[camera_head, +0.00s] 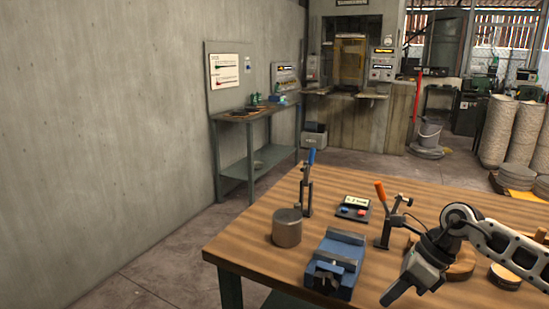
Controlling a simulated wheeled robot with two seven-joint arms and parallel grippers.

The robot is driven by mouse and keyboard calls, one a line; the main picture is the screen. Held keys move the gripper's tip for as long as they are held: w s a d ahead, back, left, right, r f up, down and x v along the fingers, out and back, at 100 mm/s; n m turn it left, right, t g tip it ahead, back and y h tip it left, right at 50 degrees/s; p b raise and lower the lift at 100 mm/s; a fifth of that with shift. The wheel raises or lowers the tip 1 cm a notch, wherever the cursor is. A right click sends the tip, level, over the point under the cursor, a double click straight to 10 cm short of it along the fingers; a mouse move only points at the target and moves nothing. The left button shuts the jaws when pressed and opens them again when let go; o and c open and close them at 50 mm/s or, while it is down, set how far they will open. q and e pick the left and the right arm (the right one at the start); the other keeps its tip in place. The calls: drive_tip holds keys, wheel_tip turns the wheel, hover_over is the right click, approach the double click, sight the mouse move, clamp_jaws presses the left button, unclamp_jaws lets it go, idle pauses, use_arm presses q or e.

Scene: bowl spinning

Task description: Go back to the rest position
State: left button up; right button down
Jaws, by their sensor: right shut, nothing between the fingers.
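My right gripper (388,299) reaches in from the right over the front of the wooden table (255,243). Its dark fingers point down and to the left, shut and empty. It is to the right of a blue vise (337,262), apart from it in the picture. Round wooden pieces (461,263) lie behind and right of my gripper, partly hidden by my arm. My left gripper is out of view.
On the table are a grey metal cylinder (287,229), a blue-handled clamp (308,185), an orange-handled clamp (383,215) and a small control box (353,208) with red and blue buttons. A bench (252,148) stands along the left wall.

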drive_tip(key=s+a+m+t+y, duration=0.25)
drive_tip(key=a+m+y, duration=0.25)
drive_tip(key=a, duration=0.5)
drive_tip(key=s+a+m+t+y, duration=0.1)
drive_tip(key=s+a+m+y, duration=0.25)
drive_tip(key=a+y, duration=0.45)
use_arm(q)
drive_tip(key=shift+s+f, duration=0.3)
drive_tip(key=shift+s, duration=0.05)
use_arm(e)
drive_tip(key=s+d+f+m+t+h, duration=0.3)
drive_tip(key=s+f+m+h, duration=0.4)
drive_tip(key=m, duration=1)
drive_tip(key=s+d+f+m+t+h, duration=0.3)
drive_tip(key=s+d+f+m+h, duration=0.2)
drive_tip(key=m, duration=1.3)
wheel_tip(320, 180, down, 7)
drive_tip(key=s+h, duration=0.2)
drive_tip(key=h, duration=0.2)
drive_tip(key=shift+s+d, duration=0.15)
drive_tip(key=shift+d, duration=0.25)
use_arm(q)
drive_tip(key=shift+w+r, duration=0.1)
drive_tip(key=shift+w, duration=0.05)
use_arm(e)
drive_tip(key=shift+r, duration=0.1)
